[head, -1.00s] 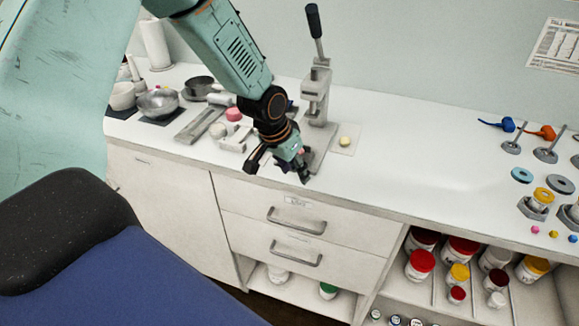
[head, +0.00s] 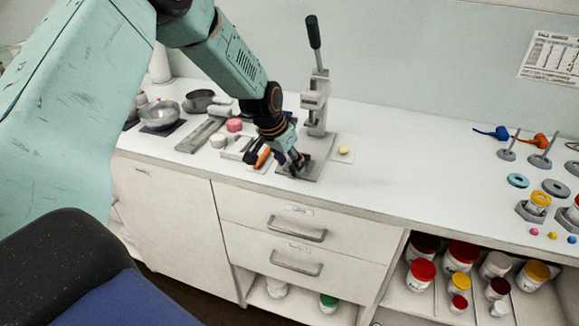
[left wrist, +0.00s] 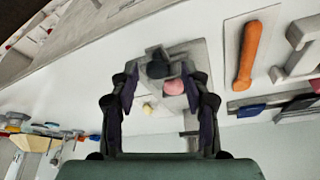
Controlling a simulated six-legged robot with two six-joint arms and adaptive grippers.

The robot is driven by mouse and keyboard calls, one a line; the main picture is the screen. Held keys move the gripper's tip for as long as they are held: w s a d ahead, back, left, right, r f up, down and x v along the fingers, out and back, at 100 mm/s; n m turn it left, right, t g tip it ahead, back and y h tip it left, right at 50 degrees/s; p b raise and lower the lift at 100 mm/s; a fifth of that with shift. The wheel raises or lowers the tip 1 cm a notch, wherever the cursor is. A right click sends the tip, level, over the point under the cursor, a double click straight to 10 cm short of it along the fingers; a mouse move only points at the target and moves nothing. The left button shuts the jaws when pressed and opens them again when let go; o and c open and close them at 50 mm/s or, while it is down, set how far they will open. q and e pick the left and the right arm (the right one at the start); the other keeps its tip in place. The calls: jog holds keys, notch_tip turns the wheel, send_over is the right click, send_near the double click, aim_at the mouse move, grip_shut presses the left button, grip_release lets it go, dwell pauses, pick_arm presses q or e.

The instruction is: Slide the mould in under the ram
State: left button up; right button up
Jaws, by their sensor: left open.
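The press stands at the back of the counter, its grey frame (head: 315,98) upright with a black-handled lever. Its flat grey base plate (head: 311,170) reaches toward the counter's front edge. My left gripper (head: 292,163) points down over the front left of this plate. In the left wrist view my left gripper (left wrist: 165,84) has its fingers apart. Between and just beyond them show a dark round piece (left wrist: 158,69) and a pink lump (left wrist: 174,88) over the grey plate. I cannot clearly tell the mould's outline; contact with the fingers is unclear. My right gripper is out of view.
An orange-handled tool (head: 263,157) lies just left of the plate. A small yellow ball (head: 344,149) rests on a white mat at right. Bowls and a pink puck (head: 234,125) stand farther left.

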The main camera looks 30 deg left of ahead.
pick_arm(q)
jog(key=shift+w+d+f, duration=0.15)
jog(key=shift+w+f, duration=0.05)
jog(key=shift+f, duration=0.05)
jog(key=shift+d+r, duration=0.1)
jog(key=shift+d, duration=0.05)
jog(key=shift+s+a, duration=0.15)
jog(key=shift+a, duration=0.05)
jog(key=c, duration=0.4)
grip_shut()
jog(key=shift+d, duration=0.1)
